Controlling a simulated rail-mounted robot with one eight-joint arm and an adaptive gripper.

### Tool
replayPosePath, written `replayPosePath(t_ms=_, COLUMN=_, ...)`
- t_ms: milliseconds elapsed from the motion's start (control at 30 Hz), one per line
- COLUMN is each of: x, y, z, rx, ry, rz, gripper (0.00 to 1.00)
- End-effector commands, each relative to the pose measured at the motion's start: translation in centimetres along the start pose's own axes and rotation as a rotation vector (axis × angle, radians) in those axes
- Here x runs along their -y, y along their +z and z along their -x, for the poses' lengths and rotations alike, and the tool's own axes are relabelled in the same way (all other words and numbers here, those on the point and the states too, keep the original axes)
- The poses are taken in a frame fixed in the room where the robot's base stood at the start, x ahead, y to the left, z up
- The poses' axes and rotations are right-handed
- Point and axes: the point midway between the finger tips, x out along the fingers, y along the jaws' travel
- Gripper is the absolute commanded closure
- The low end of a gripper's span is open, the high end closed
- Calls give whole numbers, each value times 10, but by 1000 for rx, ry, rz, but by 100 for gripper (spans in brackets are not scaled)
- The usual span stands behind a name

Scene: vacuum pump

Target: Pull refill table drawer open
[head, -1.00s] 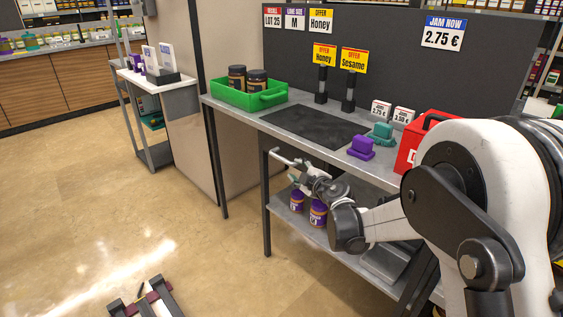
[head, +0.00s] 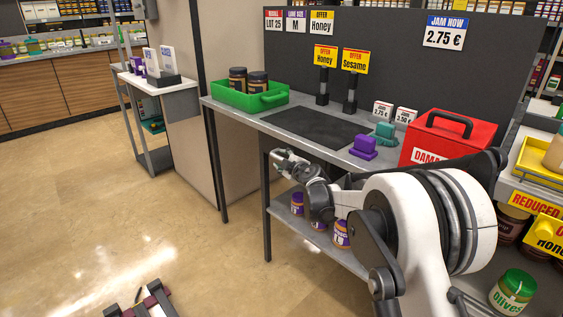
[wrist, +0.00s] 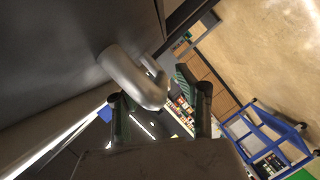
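The refill table (head: 247,117) has a grey top with a dark mat and a shelf below. A grey drawer front (wrist: 60,62) and its rounded silver handle (wrist: 128,72) fill the left of the wrist view. My gripper (head: 279,160) is under the table's front edge in the head view. In the wrist view my gripper (wrist: 155,95) has its fingers apart, with the handle's curved end between them. A gap shows towards the right finger; contact with the left finger is unclear. In the head view my gripper and arm hide most of the drawer.
On the table are a green crate (head: 229,97) with two dark jars, a purple block (head: 363,148), a teal block (head: 384,134) and a red box (head: 450,135). Purple-lidded jars (head: 342,234) stand on the lower shelf. A blue-framed cart (wrist: 262,130) is in the wrist view. The floor at left is open.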

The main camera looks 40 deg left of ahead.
Motion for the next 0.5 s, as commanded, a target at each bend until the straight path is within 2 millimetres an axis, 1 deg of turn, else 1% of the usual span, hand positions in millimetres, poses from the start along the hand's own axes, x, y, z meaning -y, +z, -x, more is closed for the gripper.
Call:
replayPosePath(t_ms=200, x=0, y=0, z=0, rx=0, ry=0, rz=0, gripper=67)
replayPosePath(t_ms=267, x=0, y=0, z=0, rx=0, ry=0, rz=0, gripper=74)
replayPosePath(t_ms=400, x=0, y=0, z=0, rx=0, ry=0, rz=0, gripper=92)
replayPosePath(t_ms=467, x=0, y=0, z=0, rx=0, ry=0, rz=0, gripper=100)
replayPosePath(t_ms=500, x=0, y=0, z=0, rx=0, ry=0, rz=0, gripper=100)
